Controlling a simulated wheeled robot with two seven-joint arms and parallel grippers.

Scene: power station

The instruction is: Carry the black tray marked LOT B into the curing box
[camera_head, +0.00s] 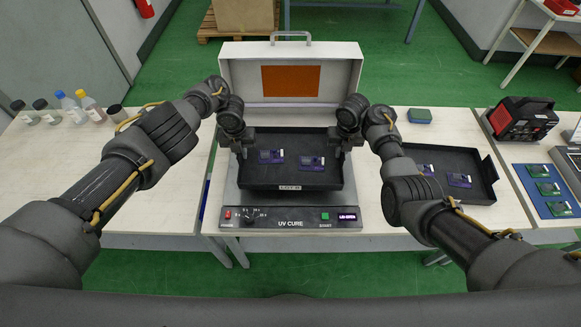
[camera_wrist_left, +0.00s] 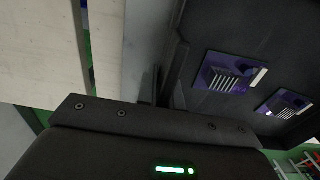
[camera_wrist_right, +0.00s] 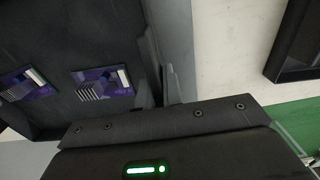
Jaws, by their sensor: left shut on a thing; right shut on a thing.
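The black tray marked LOT B (camera_head: 290,179) is in the open curing box (camera_head: 290,213), over its base; I cannot tell whether it touches the floor of the box. Two purple circuit boards (camera_head: 271,156) (camera_head: 312,162) lie in it. My left gripper (camera_head: 241,150) is shut on the tray's left wall, and my right gripper (camera_head: 345,147) is shut on its right wall. The tray also shows in the left wrist view (camera_wrist_left: 215,108) and the right wrist view (camera_wrist_right: 110,40). The box's lid (camera_head: 240,72) stands raised behind the tray.
A second black tray (camera_head: 475,172) with purple boards lies to the right, partly behind my right arm. Several bottles (camera_head: 70,106) stand at the far left. The left tabletop is mostly clear.

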